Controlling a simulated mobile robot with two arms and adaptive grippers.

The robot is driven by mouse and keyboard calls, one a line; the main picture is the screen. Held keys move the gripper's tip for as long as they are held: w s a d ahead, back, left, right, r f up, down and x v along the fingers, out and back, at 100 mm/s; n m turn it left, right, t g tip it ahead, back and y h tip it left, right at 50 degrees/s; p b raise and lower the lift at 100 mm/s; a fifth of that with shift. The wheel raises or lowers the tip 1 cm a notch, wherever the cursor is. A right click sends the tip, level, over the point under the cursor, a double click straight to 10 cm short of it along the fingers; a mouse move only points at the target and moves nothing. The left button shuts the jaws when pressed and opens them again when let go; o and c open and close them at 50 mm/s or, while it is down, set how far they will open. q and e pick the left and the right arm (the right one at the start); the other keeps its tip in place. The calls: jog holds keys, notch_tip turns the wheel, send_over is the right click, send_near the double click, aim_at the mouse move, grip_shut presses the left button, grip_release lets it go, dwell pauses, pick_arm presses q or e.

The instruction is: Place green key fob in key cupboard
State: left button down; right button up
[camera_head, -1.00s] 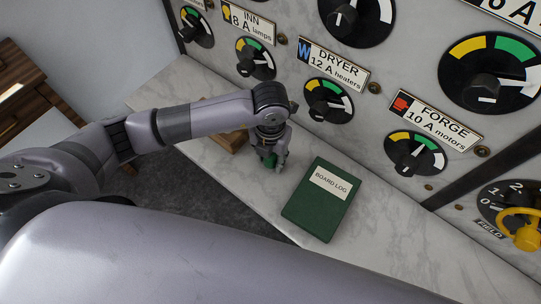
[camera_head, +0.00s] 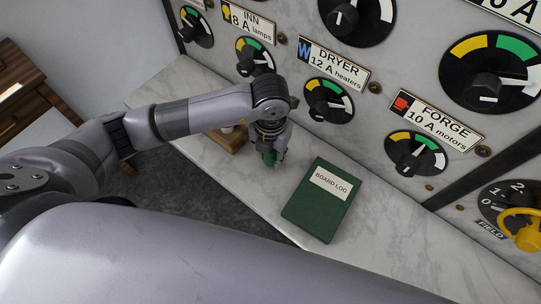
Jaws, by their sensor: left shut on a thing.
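My left gripper (camera_head: 271,157) is over the marble shelf, left of the green book. It is shut on the green key fob (camera_head: 268,158), of which only a small green part shows between the fingers. I cannot tell whether the fob touches the shelf. My left arm comes in from the left and hides part of the shelf and a dial behind it. The key cupboard is not seen in this view. My right gripper is not in view.
A green board log book (camera_head: 310,222) lies on the marble shelf (camera_head: 400,242). A wooden block (camera_head: 229,141) with a pale thing on it is partly behind my arm. The marble panel with dials (camera_head: 416,154) rises behind. Wooden furniture (camera_head: 38,98) stands at the far left.

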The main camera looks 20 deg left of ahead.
pick_arm(q)
notch_tip(320, 180, up, 9)
jog(key=shift+w+f+b, duration=0.1)
jog(key=shift+w+b, duration=0.05)
jog(key=shift+b, duration=0.75)
notch_tip(320, 180, up, 10)
jog(key=s+a+f+m, duration=0.1)
jog(key=a+f+m, duration=0.2)
jog(key=m, duration=1.4)
jog(key=s+a+f+m, duration=0.1)
jog(key=a+f+m, duration=0.2)
jog(key=m, duration=1.5)
jog(key=shift+s+a+f+b, duration=0.25)
jog(key=shift+a+f+b, duration=0.15)
jog(key=shift+a, duration=0.25)
